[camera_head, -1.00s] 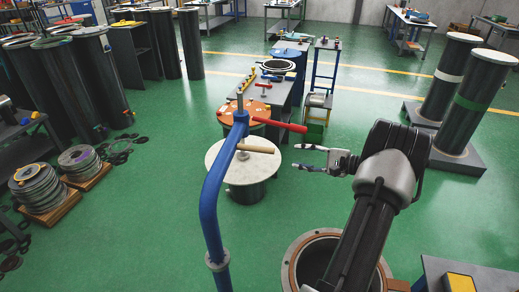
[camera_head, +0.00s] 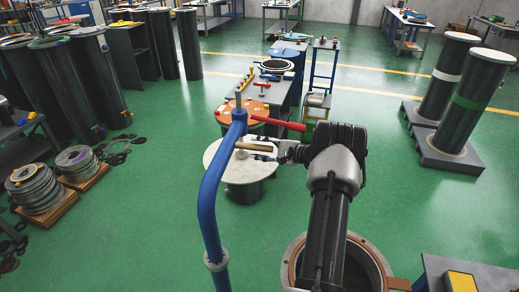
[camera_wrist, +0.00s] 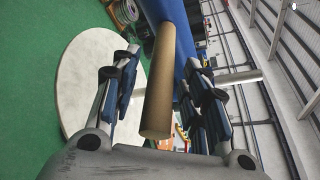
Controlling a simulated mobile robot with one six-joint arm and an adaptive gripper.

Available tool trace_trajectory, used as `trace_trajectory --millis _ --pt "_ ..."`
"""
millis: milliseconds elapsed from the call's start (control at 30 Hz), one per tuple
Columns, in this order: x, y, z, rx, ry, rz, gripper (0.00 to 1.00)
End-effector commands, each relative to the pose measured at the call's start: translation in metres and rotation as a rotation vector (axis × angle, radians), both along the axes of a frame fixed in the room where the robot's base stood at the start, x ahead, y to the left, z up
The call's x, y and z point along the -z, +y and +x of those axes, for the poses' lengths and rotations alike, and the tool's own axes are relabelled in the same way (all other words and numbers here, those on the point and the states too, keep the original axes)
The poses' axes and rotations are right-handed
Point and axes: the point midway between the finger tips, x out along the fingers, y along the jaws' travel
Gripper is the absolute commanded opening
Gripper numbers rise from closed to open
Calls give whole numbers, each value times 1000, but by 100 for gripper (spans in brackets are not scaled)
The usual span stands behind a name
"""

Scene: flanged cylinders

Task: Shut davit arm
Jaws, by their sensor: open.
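The davit arm (camera_head: 211,195) is a blue bent post in the left middle of the head view. A red bar (camera_head: 285,124) and a tan cylindrical handle (camera_head: 252,147) stick out from its upper part. My gripper (camera_head: 264,152) is open at the tan handle. In the wrist view the tan handle (camera_wrist: 158,90) lies between the two spread fingers of my gripper (camera_wrist: 160,75), with gaps on both sides. The blue post (camera_wrist: 168,14) is beyond the fingertips. A round white lid (camera_head: 238,171) on a dark cylinder is behind and below the handle.
An open flanged cylinder (camera_head: 289,262) stands below my arm. An orange disc (camera_head: 229,110) and a workbench (camera_head: 288,95) are behind the white lid. Stacked rings (camera_head: 38,190) are at left. Tall dark cylinders (camera_head: 463,110) stand at right.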

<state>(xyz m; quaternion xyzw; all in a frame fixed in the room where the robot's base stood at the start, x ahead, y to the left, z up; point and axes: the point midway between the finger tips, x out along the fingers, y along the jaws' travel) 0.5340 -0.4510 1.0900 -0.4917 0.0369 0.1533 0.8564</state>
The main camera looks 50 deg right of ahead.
Motion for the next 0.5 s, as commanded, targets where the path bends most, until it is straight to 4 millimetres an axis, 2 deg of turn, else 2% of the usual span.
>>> trace_trajectory --millis 267,500 --pt "0 0 2 0 0 0 41" --pt "0 0 2 0 0 -1 27"
